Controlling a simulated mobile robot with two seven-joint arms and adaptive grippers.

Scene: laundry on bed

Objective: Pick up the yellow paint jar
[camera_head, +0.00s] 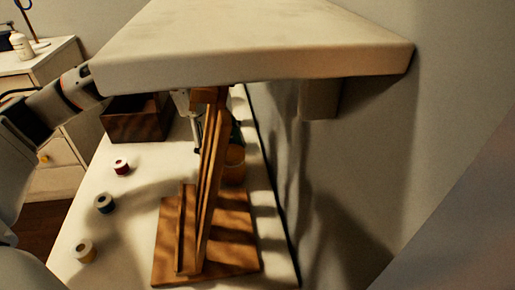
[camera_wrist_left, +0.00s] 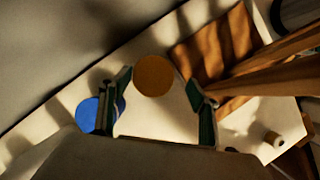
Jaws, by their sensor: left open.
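The yellow paint jar (camera_head: 235,156) stands on the white table behind the wooden easel, which partly hides it in the head view. In the left wrist view its round orange-yellow top (camera_wrist_left: 153,76) shows between the two fingers, towards their far ends. My left gripper (camera_wrist_left: 158,105) is open and empty, pointing down over the table. In the head view the left gripper (camera_head: 194,125) is mostly hidden by the easel and the shelf above. A round blue top (camera_wrist_left: 93,113), likely another jar, is beside the left-hand finger. My right gripper is not in view.
The easel (camera_head: 205,185) stands close to the jar, and a thick shelf (camera_head: 250,45) overhangs. A dark wooden box (camera_head: 133,125) is at the back. Red (camera_head: 121,166), dark (camera_head: 103,203) and tan (camera_head: 85,251) spools stand on the left. A wall is on the right.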

